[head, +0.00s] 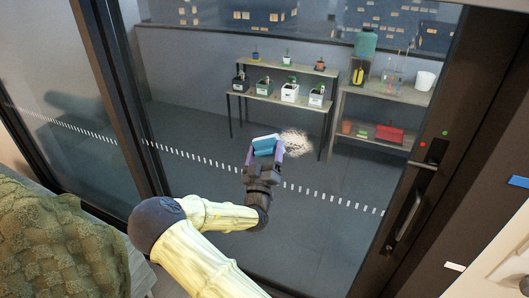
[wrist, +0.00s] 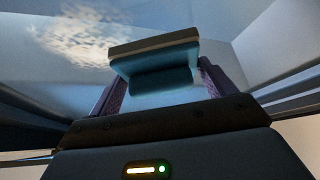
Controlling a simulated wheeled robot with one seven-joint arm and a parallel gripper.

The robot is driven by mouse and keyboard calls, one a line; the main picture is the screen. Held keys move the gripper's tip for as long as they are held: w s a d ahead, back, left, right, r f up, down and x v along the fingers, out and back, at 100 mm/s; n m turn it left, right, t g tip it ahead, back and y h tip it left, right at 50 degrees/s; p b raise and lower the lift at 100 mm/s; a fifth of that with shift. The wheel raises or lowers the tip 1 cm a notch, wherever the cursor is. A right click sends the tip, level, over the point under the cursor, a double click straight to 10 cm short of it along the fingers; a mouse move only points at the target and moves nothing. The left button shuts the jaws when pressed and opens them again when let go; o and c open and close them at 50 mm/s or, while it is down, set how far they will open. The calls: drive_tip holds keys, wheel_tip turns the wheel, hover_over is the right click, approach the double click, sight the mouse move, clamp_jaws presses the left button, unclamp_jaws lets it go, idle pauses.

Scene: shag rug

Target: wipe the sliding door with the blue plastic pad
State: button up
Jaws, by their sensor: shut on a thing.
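My gripper (head: 264,158) is shut on the blue plastic pad (head: 265,145), in front of the glass of the sliding door (head: 210,120). The wrist view shows the pad (wrist: 155,60) between the two purple fingers of my gripper (wrist: 158,82), with a thin greyish layer along its far edge. A whitish speckled smudge (head: 296,142) is on the glass just right of the pad; in the wrist view the smudge (wrist: 70,38) is at the upper left. I cannot tell whether the pad touches the glass.
The dark door frame with a handle (head: 408,215) is at the right. A green knitted throw (head: 60,240) lies at the lower left. Beyond the glass are shelves (head: 285,98) with several plant pots and a red box (head: 390,134).

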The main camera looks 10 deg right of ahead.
drive_tip(key=shift+w+d+b, duration=0.3)
drive_tip(key=shift+w+d, duration=0.25)
drive_tip(key=shift+w, duration=0.15)
idle(0.5)
drive_tip(key=shift+d, duration=0.1)
drive_tip(key=shift+s+d+b, duration=0.4)
drive_tip(key=shift+s+d, duration=0.7)
drive_tip(key=shift+d, duration=0.25)
drive_tip(key=shift+s+d+b, duration=0.25)
drive_tip(key=shift+s+d, duration=0.25)
drive_tip(key=shift+d, duration=0.3)
drive_tip(key=shift+s+d+b, duration=0.2)
drive_tip(key=shift+s+d, duration=0.3)
drive_tip(key=shift+d, duration=0.25)
drive_tip(key=shift+s+d+b, duration=0.25)
drive_tip(key=shift+s+d, duration=0.3)
drive_tip(key=shift+d, duration=0.2)
drive_tip(key=shift+s+d+b, duration=0.25)
drive_tip(key=shift+s+d, duration=0.3)
drive_tip(key=shift+d, duration=0.15)
drive_tip(key=shift+s+d+r+b, duration=0.1)
drive_tip(key=shift+s+d+b, duration=0.2)
drive_tip(key=shift+s+d, duration=0.35)
drive_tip(key=shift+s+d+b, duration=0.25)
drive_tip(key=shift+s+d, duration=0.1)
drive_tip(key=shift+d, duration=0.5)
